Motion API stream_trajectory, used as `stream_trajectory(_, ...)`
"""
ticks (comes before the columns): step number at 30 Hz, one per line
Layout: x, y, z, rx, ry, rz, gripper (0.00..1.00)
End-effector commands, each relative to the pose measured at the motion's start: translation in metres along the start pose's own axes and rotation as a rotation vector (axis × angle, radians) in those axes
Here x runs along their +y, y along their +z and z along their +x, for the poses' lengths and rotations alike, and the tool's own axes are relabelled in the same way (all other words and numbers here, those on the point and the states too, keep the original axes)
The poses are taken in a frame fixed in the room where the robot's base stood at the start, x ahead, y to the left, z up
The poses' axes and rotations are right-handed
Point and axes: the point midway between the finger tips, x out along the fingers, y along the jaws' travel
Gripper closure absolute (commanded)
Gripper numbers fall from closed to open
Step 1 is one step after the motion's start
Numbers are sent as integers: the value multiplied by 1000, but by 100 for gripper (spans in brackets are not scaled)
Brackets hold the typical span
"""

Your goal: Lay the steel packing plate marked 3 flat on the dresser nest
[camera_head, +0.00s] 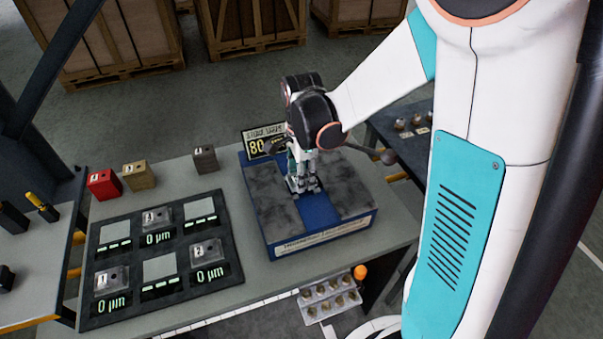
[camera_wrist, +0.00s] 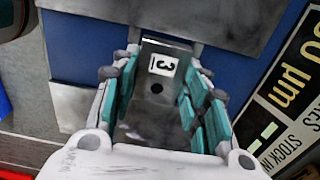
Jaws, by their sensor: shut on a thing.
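The steel packing plate marked 3 (camera_wrist: 157,88) is between the teal-padded fingers of my gripper (camera_wrist: 158,78), its number and a dark hole facing the wrist camera. My gripper (camera_head: 303,188) is shut on it and points down over the blue block with grey pads (camera_head: 325,220), which seems to be the dresser. The blue channel (camera_head: 316,206) between the pads, which I take for the nest, lies under the fingers. The fingers hide the plate in the head view. I cannot tell whether the plate touches the block.
A dark tray (camera_head: 128,254) left of the block holds plates marked 4 (camera_head: 157,218), 1 (camera_head: 110,280) and 2 (camera_head: 206,252). An 80 µm sign (camera_head: 262,142) stands behind the block. Red (camera_head: 104,184), tan (camera_head: 139,176) and grey (camera_head: 205,158) blocks stand at the back.

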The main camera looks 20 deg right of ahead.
Motion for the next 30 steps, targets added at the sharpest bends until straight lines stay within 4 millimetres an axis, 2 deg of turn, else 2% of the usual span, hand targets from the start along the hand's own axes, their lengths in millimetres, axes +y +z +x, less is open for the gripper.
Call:
stream_trajectory(8,0,0,8,0,0,0,97)
stream_trajectory(9,0,0,7,0,0,0,50)
stream_trajectory(11,0,0,7,0,0,0,36)
stream_trajectory(23,0,0,5,0,0,0,35)
stream_trajectory(26,0,0,-3,0,0,0,35)
stream_trajectory(30,1,0,-26,0,0,0,35)
